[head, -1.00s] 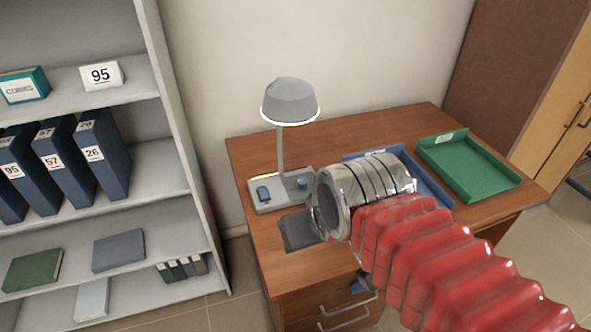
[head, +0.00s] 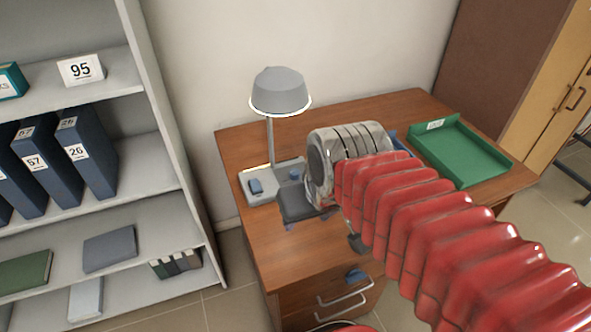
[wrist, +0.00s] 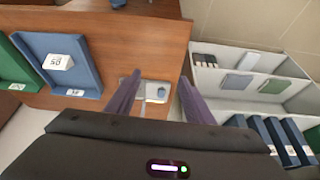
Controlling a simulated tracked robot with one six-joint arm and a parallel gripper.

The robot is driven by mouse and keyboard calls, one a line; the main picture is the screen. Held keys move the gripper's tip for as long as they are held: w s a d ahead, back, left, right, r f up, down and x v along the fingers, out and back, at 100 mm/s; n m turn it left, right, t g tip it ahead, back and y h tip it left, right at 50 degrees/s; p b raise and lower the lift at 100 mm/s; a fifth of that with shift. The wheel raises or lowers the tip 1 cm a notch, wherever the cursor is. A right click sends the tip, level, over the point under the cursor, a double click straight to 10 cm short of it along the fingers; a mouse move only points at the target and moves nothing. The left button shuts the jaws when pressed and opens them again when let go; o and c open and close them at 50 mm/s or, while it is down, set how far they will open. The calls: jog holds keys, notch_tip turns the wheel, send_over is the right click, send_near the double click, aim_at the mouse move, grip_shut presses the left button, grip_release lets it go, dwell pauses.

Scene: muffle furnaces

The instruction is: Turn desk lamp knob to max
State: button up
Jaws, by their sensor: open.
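The grey desk lamp (head: 280,92) stands upright on the wooden desk. Its base (head: 262,192) carries a blue switch-like part (head: 256,187) on the left and a blue knob (head: 295,175) on the right, close to my wrist. My gripper's dark body (head: 303,206) is in front of the base's right end; its fingers are not clear there. In the wrist view my gripper (wrist: 160,76) is open and empty, with two purple fingers apart. The lamp base (wrist: 152,98) shows between them with a blue control (wrist: 161,91); I cannot tell which one. No contact is visible.
A green tray (head: 462,152) lies at the desk's right. A blue tray (wrist: 88,72), mostly hidden behind my arm in the head view, holds a white labelled box (wrist: 58,62). A shelf (head: 165,150) with binders stands left. The desk's front left (head: 262,245) is clear.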

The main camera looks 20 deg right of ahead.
jog(key=w+d+f+g, duration=0.1)
jog(key=w+d+f, duration=0.15)
jog(key=w, duration=0.25)
jog(key=w+d+f+g, duration=0.2)
jog(key=w+d, duration=0.1)
jog(key=w, duration=0.2)
jog(key=n+t+y, duration=0.1)
jog(key=n+y, duration=0.3)
jog(key=n, duration=0.6)
send_over(295, 172)
jog(key=s+d, duration=0.4)
notch_tip(295, 172, down, 7)
jog(key=shift+w+d+r, duration=0.1)
jog(key=shift+d+r, duration=0.1)
jog(key=shift+f, duration=0.1)
jog(key=shift+h, duration=0.3)
jog(key=x, duration=1.3)
jog(key=shift+w+a+f, duration=0.2)
jog(key=shift+f, duration=0.05)
